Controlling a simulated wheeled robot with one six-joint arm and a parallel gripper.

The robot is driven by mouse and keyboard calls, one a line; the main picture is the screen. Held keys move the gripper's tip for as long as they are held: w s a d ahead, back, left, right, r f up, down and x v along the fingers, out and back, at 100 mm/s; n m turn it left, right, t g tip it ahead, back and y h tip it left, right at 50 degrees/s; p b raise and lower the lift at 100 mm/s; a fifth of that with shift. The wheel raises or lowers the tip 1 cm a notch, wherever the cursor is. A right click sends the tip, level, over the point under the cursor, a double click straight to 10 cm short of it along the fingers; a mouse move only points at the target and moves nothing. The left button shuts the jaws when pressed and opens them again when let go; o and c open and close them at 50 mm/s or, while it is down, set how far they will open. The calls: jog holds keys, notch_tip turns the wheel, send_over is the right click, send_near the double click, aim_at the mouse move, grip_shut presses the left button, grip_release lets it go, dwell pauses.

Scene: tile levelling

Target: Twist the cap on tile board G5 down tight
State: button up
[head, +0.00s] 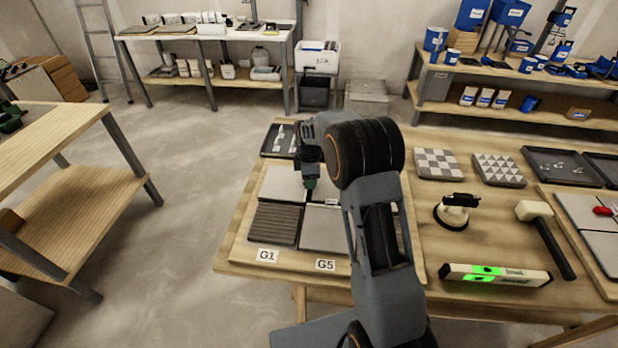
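The tile board (238,250) lies at the front left of the wooden table. It carries pale grey tiles and one dark ribbed tile, with labels G1 (267,255) and G5 (326,265) along its front edge. A plain grey tile (322,230) lies behind the G5 label. My gripper (310,184) points down over the middle of the board, near the seams between tiles. Its fingers are small and dark, and I cannot tell whether they are open or shut. A small pale piece (331,201) shows beside it at a seam. My arm hides the board's right part, and I cannot make out the cap.
A dark tray (279,140) lies behind the board. To the right are a suction lifter (456,211), a white-headed mallet (546,235), a level with green marks (496,275) and patterned tiles (438,163). A second tile board (590,255) is at the right edge.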

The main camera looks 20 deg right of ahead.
jog(key=c, duration=0.6)
